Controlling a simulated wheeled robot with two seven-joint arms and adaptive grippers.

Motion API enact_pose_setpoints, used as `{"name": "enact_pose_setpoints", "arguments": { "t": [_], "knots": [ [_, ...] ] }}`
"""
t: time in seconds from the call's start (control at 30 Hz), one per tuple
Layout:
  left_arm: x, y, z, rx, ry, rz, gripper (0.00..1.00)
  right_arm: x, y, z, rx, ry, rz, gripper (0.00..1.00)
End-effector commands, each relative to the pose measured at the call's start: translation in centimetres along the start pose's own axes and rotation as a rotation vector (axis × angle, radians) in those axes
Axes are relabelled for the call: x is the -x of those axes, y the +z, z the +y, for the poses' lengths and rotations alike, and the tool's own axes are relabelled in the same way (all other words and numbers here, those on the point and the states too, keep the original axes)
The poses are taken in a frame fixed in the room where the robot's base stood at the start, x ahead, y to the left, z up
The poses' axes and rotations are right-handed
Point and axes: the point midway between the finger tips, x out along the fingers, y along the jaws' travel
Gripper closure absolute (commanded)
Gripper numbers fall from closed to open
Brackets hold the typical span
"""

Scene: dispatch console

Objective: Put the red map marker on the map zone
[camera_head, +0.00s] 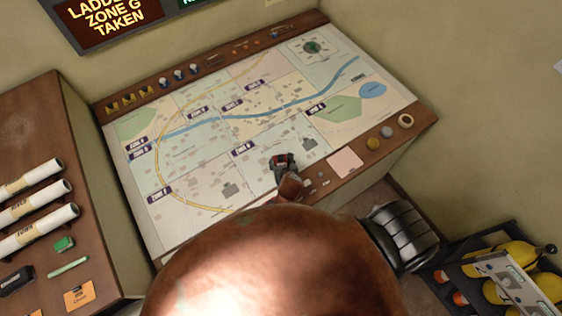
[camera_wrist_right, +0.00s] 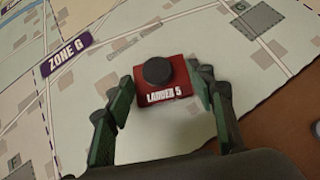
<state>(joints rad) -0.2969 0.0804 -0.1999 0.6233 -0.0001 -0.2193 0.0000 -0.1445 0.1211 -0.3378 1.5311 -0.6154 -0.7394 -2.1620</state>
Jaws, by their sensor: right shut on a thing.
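The red map marker (camera_wrist_right: 162,88), lettered "LADDER 5" with a round black knob on top, sits between the fingertips of my right gripper (camera_wrist_right: 160,92) in the right wrist view. The fingers are shut on its two sides. In the head view my right gripper (camera_head: 284,162) is over the lower middle of the map (camera_head: 185,160), just right of the Zone G label (camera_head: 243,150). That label also shows left of the marker in the wrist view (camera_wrist_right: 67,55). I cannot tell whether the marker touches the map. My left gripper is not in view.
A pink pad (camera_head: 345,163) and round knobs (camera_head: 405,121) are along the console's near-right wooden edge. Small pieces (camera_head: 163,82) line the far edge. Rolled papers (camera_head: 35,227) lie on the left desk.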

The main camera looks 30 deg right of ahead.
Motion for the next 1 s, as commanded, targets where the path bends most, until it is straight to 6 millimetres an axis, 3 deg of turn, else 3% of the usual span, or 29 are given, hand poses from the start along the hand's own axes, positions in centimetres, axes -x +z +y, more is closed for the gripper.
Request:
{"name": "enact_pose_setpoints", "arguments": {
  "t": [0.23, 0.27, 0.5, 0.83, 1.0],
  "knots": [
    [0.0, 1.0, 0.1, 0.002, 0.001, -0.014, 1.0, -0.2, -0.2, 0.0, 0.001, 0.0, -0.002, 0.79],
    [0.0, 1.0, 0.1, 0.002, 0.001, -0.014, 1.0, -0.2, -0.2, 0.0, 0.001, 0.0, -0.001, 0.48],
    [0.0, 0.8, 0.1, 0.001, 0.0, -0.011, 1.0, -0.2, -0.2, 0.0, 0.001, 0.0, -0.001, 0.33],
    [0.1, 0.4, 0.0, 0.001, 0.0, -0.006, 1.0, 0.2, -0.1, 0.0, 0.001, 0.0, -0.002, 0.33],
    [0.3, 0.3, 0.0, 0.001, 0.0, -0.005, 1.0, 2.6, -0.2, 0.0, 0.001, 0.001, -0.002, 0.33]
  ]
}}
